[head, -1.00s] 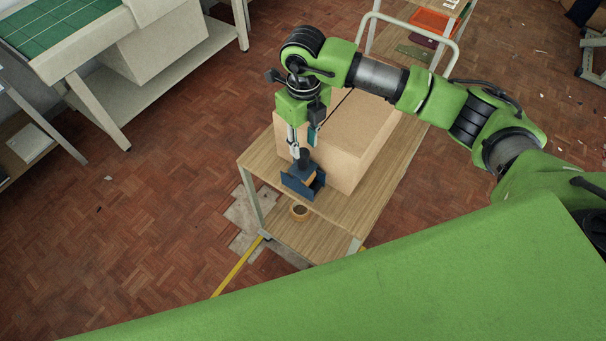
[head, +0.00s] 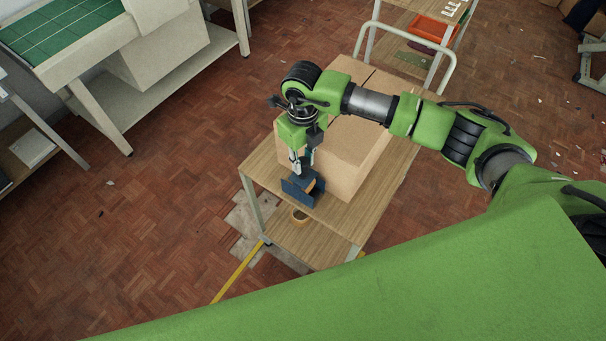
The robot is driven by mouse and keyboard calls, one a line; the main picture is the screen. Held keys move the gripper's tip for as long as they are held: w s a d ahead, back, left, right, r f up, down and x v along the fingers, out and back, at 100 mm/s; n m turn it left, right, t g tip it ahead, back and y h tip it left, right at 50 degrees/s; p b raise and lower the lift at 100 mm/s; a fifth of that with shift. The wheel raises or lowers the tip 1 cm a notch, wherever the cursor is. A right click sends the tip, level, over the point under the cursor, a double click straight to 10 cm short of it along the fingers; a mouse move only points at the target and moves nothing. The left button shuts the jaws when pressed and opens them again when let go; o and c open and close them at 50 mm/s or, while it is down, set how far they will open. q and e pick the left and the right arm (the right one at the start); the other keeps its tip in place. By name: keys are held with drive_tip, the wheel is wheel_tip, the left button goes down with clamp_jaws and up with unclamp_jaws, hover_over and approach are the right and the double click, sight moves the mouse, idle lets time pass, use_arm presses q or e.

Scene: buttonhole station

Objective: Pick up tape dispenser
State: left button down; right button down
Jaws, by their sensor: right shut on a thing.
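The tape dispenser (head: 302,190) is a dark blue holder with a tan roll of tape. It is at the front left part of the wooden cart's upper shelf (head: 335,214). My right gripper (head: 302,168) comes down from above and is shut on the dispenser's upper part. Whether the dispenser's base touches the shelf is hard to tell. My left gripper is not in view.
A large cardboard box (head: 345,150) stands on the cart right behind the dispenser. A bench with a green cutting mat (head: 60,35) is at the upper left. Floor left of the cart is open.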

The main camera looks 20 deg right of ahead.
drive_tip(key=shift+w+r, duration=0.1)
drive_tip(key=shift+r, duration=0.1)
drive_tip(key=shift+r+b, duration=0.85)
drive_tip(key=s+a+r+b, duration=0.5)
drive_tip(key=s+a+r, duration=0.1)
drive_tip(key=s+r, duration=0.5)
drive_tip(key=shift+s, duration=0.9)
drive_tip(key=c, duration=2.8)
unclamp_jaws()
